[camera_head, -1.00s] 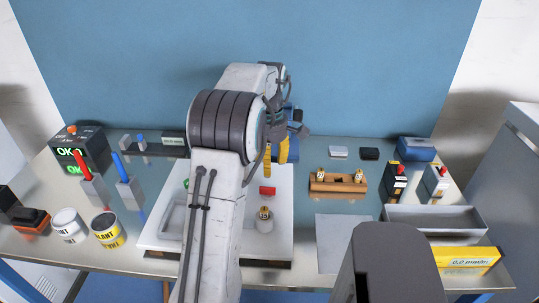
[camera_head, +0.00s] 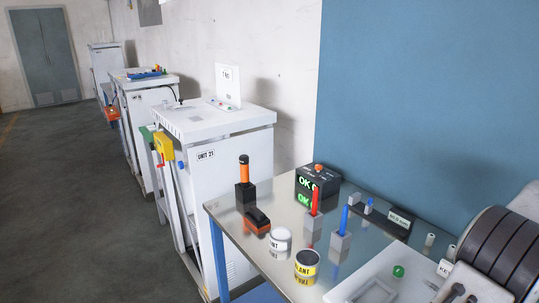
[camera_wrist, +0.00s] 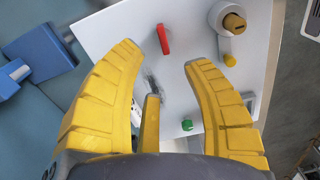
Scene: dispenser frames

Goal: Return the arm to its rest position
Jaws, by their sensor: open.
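My gripper (camera_wrist: 163,58) shows in the wrist view with its yellow fingers spread and nothing between them. It hangs over a white panel (camera_wrist: 110,28), which bears a red lever (camera_wrist: 163,39), a green button (camera_wrist: 187,125) and a grey-white fitting with a brass-coloured end (camera_wrist: 233,22). No contact with the panel is visible. In the head view only part of my arm shows at the right edge, and my gripper is out of that picture. The panel's left part, with the green button (camera_head: 398,270), shows at the bottom right there.
The bench carries a black box with green OK displays (camera_head: 317,185), a white can (camera_head: 280,240), a yellow-banded can (camera_head: 305,266) and red and blue sticks in holders. A white cabinet (camera_head: 230,190) stands left of the bench. Open floor (camera_head: 60,190) lies further left.

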